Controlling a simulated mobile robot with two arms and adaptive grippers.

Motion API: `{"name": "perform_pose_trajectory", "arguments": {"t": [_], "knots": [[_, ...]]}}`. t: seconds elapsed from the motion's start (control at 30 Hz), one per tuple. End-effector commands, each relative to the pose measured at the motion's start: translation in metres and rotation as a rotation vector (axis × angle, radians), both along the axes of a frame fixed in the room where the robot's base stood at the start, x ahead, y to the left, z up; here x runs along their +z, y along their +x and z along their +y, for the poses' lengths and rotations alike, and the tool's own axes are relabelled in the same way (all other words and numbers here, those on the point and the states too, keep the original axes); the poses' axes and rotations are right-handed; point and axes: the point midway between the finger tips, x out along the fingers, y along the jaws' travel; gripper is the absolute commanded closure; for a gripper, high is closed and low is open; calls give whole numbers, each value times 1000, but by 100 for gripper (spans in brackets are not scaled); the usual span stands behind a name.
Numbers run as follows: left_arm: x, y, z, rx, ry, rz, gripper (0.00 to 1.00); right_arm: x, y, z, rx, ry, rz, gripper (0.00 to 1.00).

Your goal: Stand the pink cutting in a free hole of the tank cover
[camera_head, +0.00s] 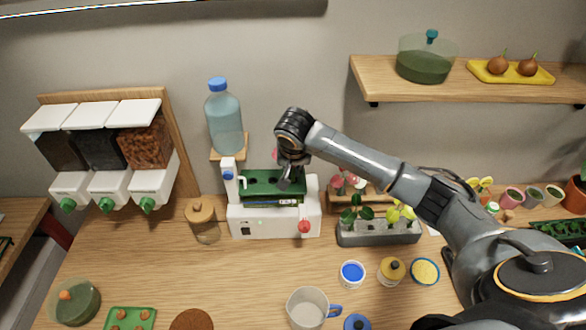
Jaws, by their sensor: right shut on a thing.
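My right gripper (287,180) is over the white machine with the green top, pointing down. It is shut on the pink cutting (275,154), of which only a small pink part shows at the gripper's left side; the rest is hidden. My left gripper is not in view.
The white machine (248,222) with a blue bottle (224,118) above stands below the gripper. A wooden rack (372,196) with pink and red pieces is behind the tank. Jars (391,271) and a measuring cup (307,309) stand in front. The left-centre tabletop is mostly clear.

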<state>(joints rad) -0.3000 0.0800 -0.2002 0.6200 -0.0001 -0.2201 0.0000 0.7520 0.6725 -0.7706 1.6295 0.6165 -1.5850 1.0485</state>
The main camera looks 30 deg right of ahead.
Motion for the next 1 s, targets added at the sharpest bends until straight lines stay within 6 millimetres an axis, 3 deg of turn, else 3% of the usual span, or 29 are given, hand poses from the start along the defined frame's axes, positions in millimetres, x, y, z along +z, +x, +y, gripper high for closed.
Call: {"name": "perform_pose_trajectory", "arguments": {"t": [0.17, 0.2, 0.33, 0.53, 0.67, 1.0], "knots": [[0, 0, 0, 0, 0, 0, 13, 0, 0, 0, 0, 0, 0, 100], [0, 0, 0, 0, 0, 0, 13, 0, 0, 0, 0, 0, 0, 87], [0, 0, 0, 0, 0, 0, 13, 0, 0, 0, 0, 0, 0, 62], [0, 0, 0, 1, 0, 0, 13, 0, 0, 0, 0, 0, 0, 62], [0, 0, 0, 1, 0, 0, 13, 0, 0, 0, 0, 0, 0, 43], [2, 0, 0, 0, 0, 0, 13, 3, 0, 0, 0, 0, -1, 43]]}}
